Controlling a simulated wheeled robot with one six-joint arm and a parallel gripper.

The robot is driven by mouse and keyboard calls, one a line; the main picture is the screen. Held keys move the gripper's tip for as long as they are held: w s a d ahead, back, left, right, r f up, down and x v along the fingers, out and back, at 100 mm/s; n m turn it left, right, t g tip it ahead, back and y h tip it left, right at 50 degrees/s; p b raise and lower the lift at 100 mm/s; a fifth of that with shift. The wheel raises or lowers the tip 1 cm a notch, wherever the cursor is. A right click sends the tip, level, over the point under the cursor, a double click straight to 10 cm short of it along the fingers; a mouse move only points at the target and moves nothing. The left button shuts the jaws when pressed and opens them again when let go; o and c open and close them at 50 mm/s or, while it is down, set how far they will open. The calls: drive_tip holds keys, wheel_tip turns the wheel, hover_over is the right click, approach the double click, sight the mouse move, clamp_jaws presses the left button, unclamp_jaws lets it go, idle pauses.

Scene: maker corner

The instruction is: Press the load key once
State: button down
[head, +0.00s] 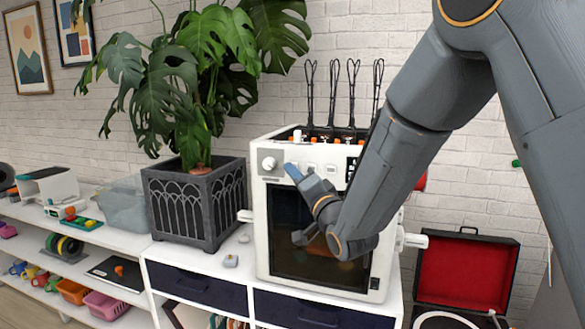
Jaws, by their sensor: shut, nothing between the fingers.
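A white box-shaped machine (262,225) with a dark front window stands on the white cabinet, and a control panel runs along its top front edge. The panel carries a round knob (269,163) at the left, small pale keys (330,168) to the right of it and a dark display partly behind my arm. The key markings are too small to read, so I cannot tell which is the load key. My gripper (292,171) is shut and empty, its blue-grey tip in front of the panel just right of the knob. I cannot tell whether it touches the panel.
A large leafy plant in a dark planter (195,205) stands left of the machine. A small grey object (230,261) lies on the cabinet top between them. An open red-lined case (465,275) is at the right. Shelves with bins and tools are at the left.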

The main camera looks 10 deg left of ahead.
drive_tip(key=shift+s, duration=0.55)
drive_tip(key=shift+s, duration=0.1)
drive_tip(key=s, duration=0.4)
drive_tip(key=shift+s+a, duration=0.25)
drive_tip(key=shift+s, duration=0.15)
idle(0.4)
drive_tip(key=d+f+n+g+h, duration=0.1)
drive_tip(key=d+f+g+h, duration=0.3)
drive_tip(key=d+f, duration=0.55)
drive_tip(key=d+f+g+h, duration=0.1)
drive_tip(key=d+f+h, duration=0.55)
drive_tip(key=d, duration=0.55)
drive_tip(key=s+d+f+n+g+h, duration=0.1)
drive_tip(key=s+d+f+g, duration=0.3)
drive_tip(key=s+d, duration=0.3)
drive_tip(key=s+d+f+n+g+h, duration=0.1)
drive_tip(key=s+d+f+g, duration=0.3)
drive_tip(key=s+d, duration=0.4)
drive_tip(key=s+g, duration=0.1)
drive_tip(key=s, duration=0.6)
drive_tip(key=shift+s+d+n+g+h, duration=0.2)
drive_tip(key=shift+s+n+g+h, duration=0.1)
drive_tip(key=shift+s+g+h, duration=0.1)
